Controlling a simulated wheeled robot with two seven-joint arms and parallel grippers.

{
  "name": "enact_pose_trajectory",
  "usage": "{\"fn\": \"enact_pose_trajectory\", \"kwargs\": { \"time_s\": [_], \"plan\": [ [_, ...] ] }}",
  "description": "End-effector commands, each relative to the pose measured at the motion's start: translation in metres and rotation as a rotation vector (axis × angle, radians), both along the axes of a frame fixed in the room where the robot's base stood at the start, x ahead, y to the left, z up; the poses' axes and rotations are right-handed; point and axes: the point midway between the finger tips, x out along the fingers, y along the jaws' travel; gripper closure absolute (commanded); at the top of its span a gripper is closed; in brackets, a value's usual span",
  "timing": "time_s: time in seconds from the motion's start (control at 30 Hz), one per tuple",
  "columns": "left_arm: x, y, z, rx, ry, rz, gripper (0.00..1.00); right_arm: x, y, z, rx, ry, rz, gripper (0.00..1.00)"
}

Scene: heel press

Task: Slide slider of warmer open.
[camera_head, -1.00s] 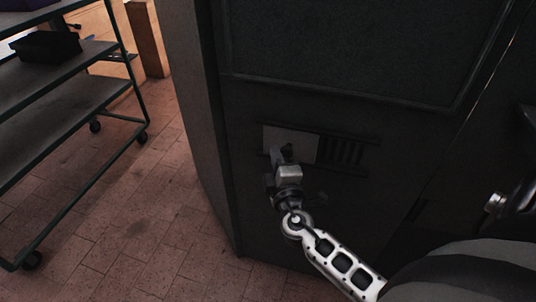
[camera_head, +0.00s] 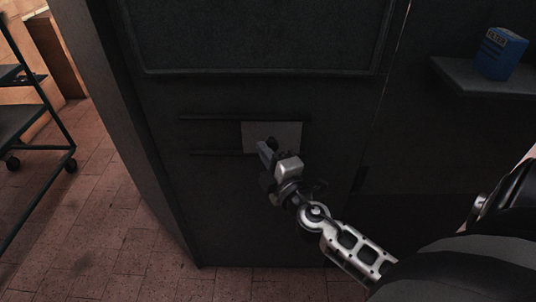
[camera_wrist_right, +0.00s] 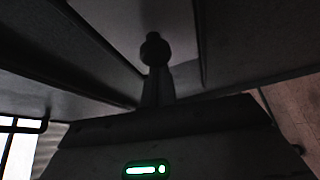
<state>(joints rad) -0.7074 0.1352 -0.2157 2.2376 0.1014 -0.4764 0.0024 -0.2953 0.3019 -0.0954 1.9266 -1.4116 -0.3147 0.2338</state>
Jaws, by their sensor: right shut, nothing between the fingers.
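The warmer (camera_head: 215,215) is a dark cabinet with a light grey slider plate (camera_head: 285,133) on its front. The plate sits at the right end of two dark horizontal rails (camera_head: 205,117), with plain dark panel between the rails to its left. No vent slots show beside it. A small dark knob (camera_head: 271,143) stands on the plate; it shows larger in the right wrist view (camera_wrist_right: 154,48). My right gripper (camera_head: 264,150) is shut and empty, with its tip at the knob's left side. I cannot tell whether they touch. My left gripper is out of view.
A wheeled shelf cart (camera_head: 25,120) stands on the tiled floor at the left, apart from the cabinet. A blue box (camera_head: 499,55) sits on a dark shelf (camera_head: 470,78) at the upper right.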

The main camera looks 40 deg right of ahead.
Motion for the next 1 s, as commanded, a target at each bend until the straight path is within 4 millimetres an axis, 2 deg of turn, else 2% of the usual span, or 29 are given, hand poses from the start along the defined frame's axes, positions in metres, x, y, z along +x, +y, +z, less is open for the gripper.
{"fn": "enact_pose_trajectory", "kwargs": {
  "time_s": [0.43,0.57,0.7,0.77,1.0],
  "plan": [
    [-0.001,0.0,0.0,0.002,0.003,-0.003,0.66,0.0,0.0,0.002,0.001,0.0,-0.005,1.0],
    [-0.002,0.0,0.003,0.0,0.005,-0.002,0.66,0.004,0.012,0.005,0.004,-0.002,-0.004,1.0],
    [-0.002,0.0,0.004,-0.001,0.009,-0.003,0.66,0.011,0.033,0.009,0.006,-0.002,-0.005,1.0],
    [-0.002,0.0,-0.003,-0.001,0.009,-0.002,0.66,-0.001,0.034,0.002,0.002,0.004,-0.006,1.0],
    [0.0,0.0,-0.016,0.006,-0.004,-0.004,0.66,-0.049,0.04,-0.002,0.002,0.003,-0.006,1.0]
  ]
}}
